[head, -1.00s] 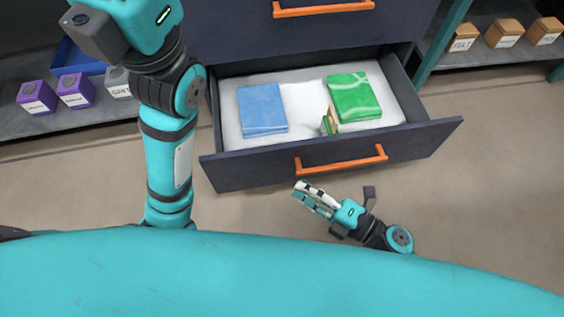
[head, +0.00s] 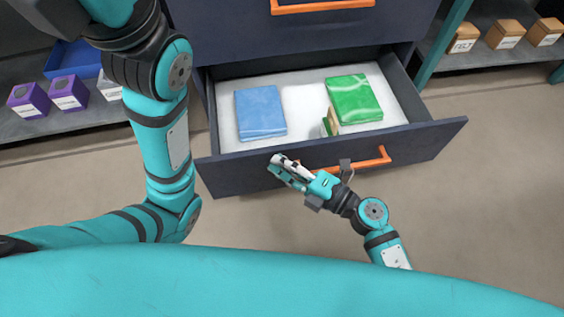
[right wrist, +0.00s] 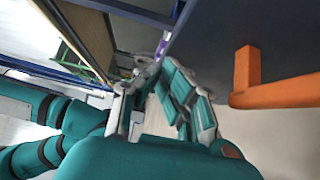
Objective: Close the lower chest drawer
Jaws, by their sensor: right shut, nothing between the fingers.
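The lower chest drawer (head: 235,172) is dark blue and stands pulled open in the head view. Its orange handle (head: 372,160) is partly hidden behind my right gripper and also shows at the right of the right wrist view (right wrist: 285,92). A blue folded item (head: 260,112) and a green one (head: 354,98) lie in the drawer, with a small green-and-tan item (head: 329,124) between them. My right gripper (head: 277,167) is shut and empty, in front of the drawer face, left of the handle; I cannot tell whether it touches. My left gripper is out of view.
A closed drawer with an orange handle (head: 322,6) is above. The floor (head: 490,210) in front is clear. My left arm hangs at the left.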

